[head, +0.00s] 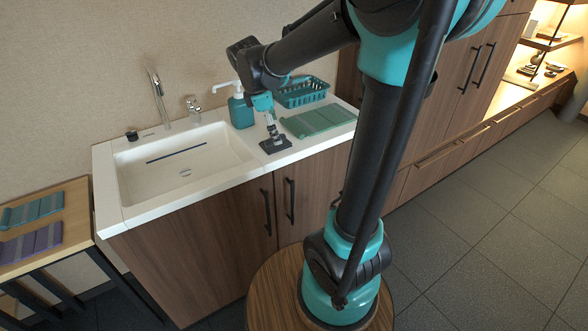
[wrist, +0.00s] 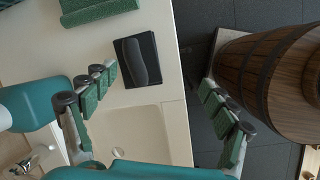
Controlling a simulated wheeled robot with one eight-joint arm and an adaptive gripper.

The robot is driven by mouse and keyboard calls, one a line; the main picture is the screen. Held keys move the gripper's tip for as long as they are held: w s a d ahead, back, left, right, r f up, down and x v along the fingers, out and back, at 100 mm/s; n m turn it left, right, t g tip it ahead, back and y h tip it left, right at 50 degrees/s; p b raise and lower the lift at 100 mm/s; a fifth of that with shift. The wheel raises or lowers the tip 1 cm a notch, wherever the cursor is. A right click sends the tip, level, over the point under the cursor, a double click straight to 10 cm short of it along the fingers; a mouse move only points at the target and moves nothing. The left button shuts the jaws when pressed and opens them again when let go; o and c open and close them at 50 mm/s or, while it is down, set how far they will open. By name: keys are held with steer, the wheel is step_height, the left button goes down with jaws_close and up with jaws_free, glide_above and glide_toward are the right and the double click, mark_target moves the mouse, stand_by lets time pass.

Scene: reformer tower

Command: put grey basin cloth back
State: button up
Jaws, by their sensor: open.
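No item is plainly a grey cloth. The closest match is a dark grey oblong piece (wrist: 140,60) on a black square pad (wrist: 130,80) at the counter's front edge, right of the basin. I cannot tell whether it is a folded cloth. The pad also shows in the head view (head: 276,146), partly behind my gripper (head: 272,130). My gripper is open and empty above that spot. In the wrist view its fingers (wrist: 158,85) are spread wide, and the grey piece lies between their lines, toward the left finger.
The white basin (head: 180,172) is empty. A teal soap bottle (head: 240,112), a teal basket (head: 302,92) and green folded cloths (head: 318,120) stand close by on the counter. A side table at left holds teal (head: 32,212) and purple (head: 30,243) cloths. A wooden barrel (wrist: 265,75) stands in front.

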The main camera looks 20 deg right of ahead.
steer(key=s+d+f+m+t+y, duration=0.1)
steer(key=s+d+f+m, duration=0.1)
steer(key=s+f+m, duration=0.4)
steer(key=s+d+f+m+t+y, duration=0.1)
steer(key=s+d+f+m+y, duration=0.1)
steer(key=s+f+m, duration=0.5)
steer(key=s+d+m, duration=0.1)
steer(key=s+m, duration=0.2)
steer(key=m, duration=0.1)
steer(key=shift+s, duration=0.35)
